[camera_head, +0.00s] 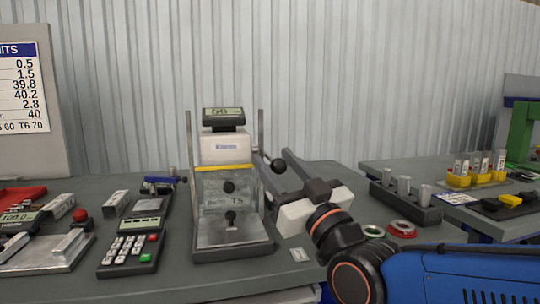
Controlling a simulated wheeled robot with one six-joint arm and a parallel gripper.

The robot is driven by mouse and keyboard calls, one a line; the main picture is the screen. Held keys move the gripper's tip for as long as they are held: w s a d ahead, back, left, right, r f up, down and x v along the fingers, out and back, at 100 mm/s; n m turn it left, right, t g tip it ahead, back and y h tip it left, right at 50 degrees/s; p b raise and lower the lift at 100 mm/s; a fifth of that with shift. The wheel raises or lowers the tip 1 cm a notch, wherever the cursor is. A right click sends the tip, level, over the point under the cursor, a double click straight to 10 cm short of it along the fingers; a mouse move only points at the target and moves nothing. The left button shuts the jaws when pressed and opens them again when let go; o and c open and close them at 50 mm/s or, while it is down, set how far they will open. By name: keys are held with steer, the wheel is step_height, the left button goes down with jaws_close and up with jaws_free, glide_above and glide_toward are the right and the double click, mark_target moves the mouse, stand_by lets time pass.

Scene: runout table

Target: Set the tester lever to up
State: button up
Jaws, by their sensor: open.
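The tester (228,190), marked T5, stands near the middle of the table with a small display on top and a clear front. Its lever ends in a black ball knob (279,167) on the right side. The lever's short rod runs from the right post out to the knob, slightly downward in the picture. My gripper (275,170) is open just right of the tester, its fingers pointing at the lever. The knob appears between or just in front of the fingertips. I cannot tell whether they touch it.
A keypad unit (131,242) and a red button (81,215) are left of the tester. A dark block with metal cylinders (405,200) and red and pale rings (402,229) lie to the right. A second table (500,226) stands farther right. A corrugated wall closes the back.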

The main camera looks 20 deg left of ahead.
mark_target(269, 158)
steer(key=shift+x, duration=1.5)
jaws_close()
steer(key=shift+r, duration=0.15)
